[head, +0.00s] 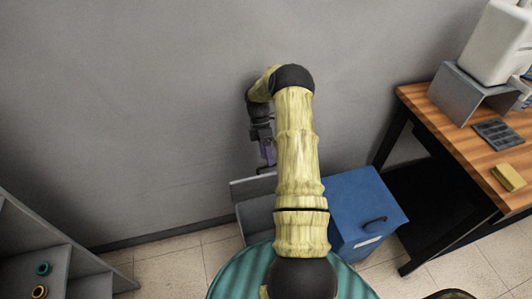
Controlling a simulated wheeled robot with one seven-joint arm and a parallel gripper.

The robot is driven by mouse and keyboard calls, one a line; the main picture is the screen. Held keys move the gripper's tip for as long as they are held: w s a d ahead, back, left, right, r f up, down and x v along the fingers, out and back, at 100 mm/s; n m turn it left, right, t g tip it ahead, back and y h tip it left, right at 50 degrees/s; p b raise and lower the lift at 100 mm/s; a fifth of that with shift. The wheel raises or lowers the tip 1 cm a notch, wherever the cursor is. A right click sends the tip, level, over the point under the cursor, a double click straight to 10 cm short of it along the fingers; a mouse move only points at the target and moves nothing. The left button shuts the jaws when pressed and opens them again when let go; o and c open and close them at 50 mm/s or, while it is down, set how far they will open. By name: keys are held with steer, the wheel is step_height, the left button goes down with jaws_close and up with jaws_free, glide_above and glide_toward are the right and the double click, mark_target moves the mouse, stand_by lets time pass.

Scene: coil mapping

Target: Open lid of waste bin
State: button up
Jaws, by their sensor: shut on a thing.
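A grey bin (255,216) stands on the floor by the wall, partly hidden behind my arm. A grey panel, which looks like its lid (243,191), stands raised at its back. My gripper (266,165) points down at the top edge of this lid and is shut on it. The fingertips are small and dark, so the exact grip is hard to see. A blue bin (355,195) stands to the right, with its lid down, a dark handle and a white label.
A wooden table (450,125) on the right holds a white machine (500,45), a dark tray (498,134) and a yellow block (508,177). A grey shelf (60,265) with small rings stands at lower left. The wall is close behind my gripper.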

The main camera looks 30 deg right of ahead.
steer(key=shift+f, duration=0.2)
steer(key=shift+c, duration=0.5)
steer(key=shift+r, duration=0.2)
steer(key=shift+c, duration=0.7)
step_height(320, 180, up, 9)
steer(key=shift+r, duration=0.2)
steer(key=shift+c, duration=1)
steer(key=shift+r, duration=0.35)
